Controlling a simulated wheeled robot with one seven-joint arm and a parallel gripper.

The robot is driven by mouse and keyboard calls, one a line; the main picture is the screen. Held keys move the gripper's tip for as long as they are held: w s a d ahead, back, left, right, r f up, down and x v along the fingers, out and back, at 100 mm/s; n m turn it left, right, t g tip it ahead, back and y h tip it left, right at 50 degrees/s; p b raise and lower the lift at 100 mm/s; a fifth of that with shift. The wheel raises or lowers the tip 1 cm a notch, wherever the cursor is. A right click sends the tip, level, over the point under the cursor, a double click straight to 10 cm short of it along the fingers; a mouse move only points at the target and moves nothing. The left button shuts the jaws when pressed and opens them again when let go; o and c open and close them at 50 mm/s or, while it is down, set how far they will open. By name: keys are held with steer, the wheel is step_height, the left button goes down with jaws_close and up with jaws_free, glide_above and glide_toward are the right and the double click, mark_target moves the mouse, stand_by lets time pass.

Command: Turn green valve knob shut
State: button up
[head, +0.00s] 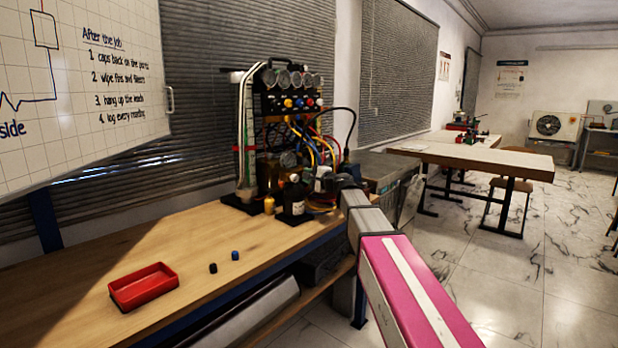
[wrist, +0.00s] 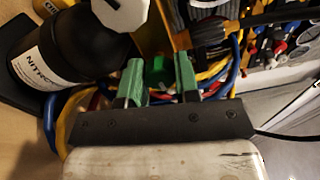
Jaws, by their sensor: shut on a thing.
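The green valve knob (wrist: 158,72) shows in the wrist view between the two green-padded fingers of my gripper (wrist: 159,76). My gripper is shut on the knob. Part of the knob is hidden between the fingers, and its turn angle cannot be told. In the head view, my pink and white arm reaches to the rig's lower right. The knob cannot be made out there. The gauge rig (head: 290,103) stands on the wooden bench (head: 215,250), with gauges on top and coloured hoses below.
A black bottle (wrist: 58,60) with a white label stands just left of my fingers; it also shows in the head view (head: 294,200). Red, yellow and blue hoses crowd around the gripper. A red tray (head: 143,288) and two small caps lie on the bench front.

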stand_by(0.3)
steer(key=o, duration=0.9)
steer(key=v, duration=1.1)
